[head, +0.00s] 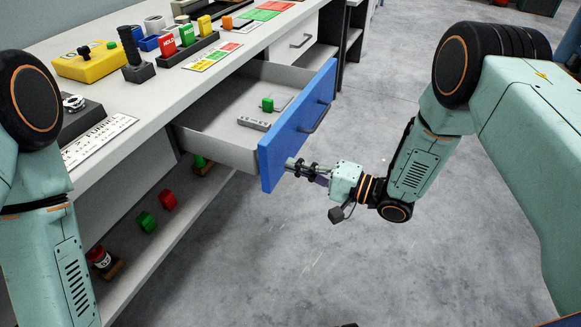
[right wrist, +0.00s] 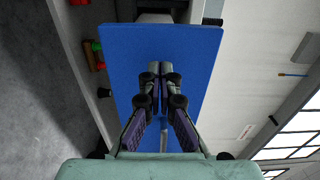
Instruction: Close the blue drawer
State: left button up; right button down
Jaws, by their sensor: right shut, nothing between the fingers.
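The blue drawer (head: 297,127) is pulled well out from the workbench in the head view. Its front panel faces right and carries a dark bar handle. A grey strip and a small green block lie inside it. My right gripper (head: 292,165) is shut and empty, with its fingertips at the near lower part of the blue front. In the right wrist view the shut fingers (right wrist: 160,68) point at the blue front panel (right wrist: 190,48); I cannot tell whether they touch it. My left gripper is out of view; only my left arm shows at the left edge.
The workbench top (head: 180,85) holds a yellow control box (head: 92,62), a dark joystick and several coloured blocks. A lower shelf (head: 130,240) bears red and green blocks. The grey floor to the right is clear.

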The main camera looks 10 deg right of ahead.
jog(key=shift+w+a, duration=0.3)
jog(key=shift+a, duration=0.2)
jog(key=shift+w+a+f, duration=0.15)
jog(key=shift+w+a, duration=0.05)
jog(key=shift+w, duration=0.15)
jog(key=shift+s+a, duration=0.1)
